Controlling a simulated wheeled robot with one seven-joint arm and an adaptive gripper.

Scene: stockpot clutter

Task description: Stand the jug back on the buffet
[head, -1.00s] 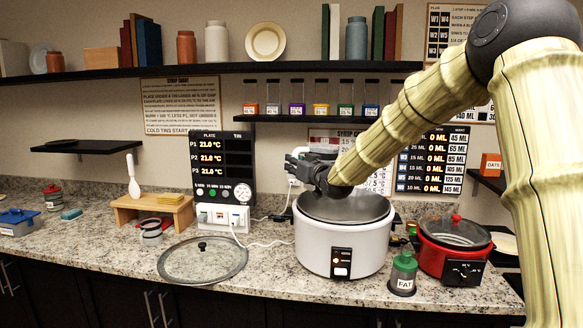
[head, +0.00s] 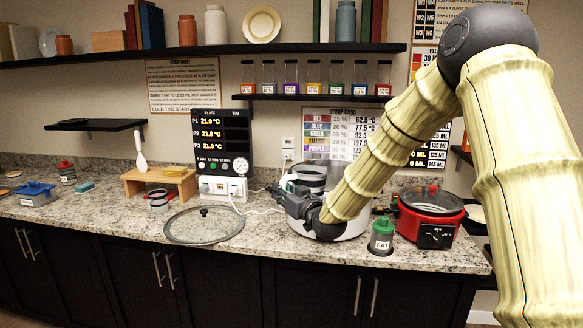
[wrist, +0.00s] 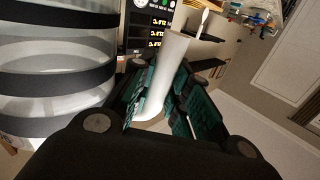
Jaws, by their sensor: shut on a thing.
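The jug (wrist: 55,65) is a clear vessel with dark bands, large at the left of the wrist view. In the head view its banded body (head: 310,174) shows behind my gripper (head: 284,197), in front of or over the big white pot (head: 352,229); I cannot tell its exact height. In the wrist view my gripper (wrist: 163,100) is shut on a pale curved piece, which looks like the jug's handle (wrist: 165,75). The jug's base is hidden in the head view. The buffet (head: 120,221) is the speckled stone counter.
A glass lid (head: 204,226) lies on the counter left of the pot. A wooden stand (head: 160,182) and a plate readout panel (head: 222,150) are behind it. A green FAT bottle (head: 381,236) and a red cooker (head: 430,218) stand to the right. Bare counter lies left of the lid.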

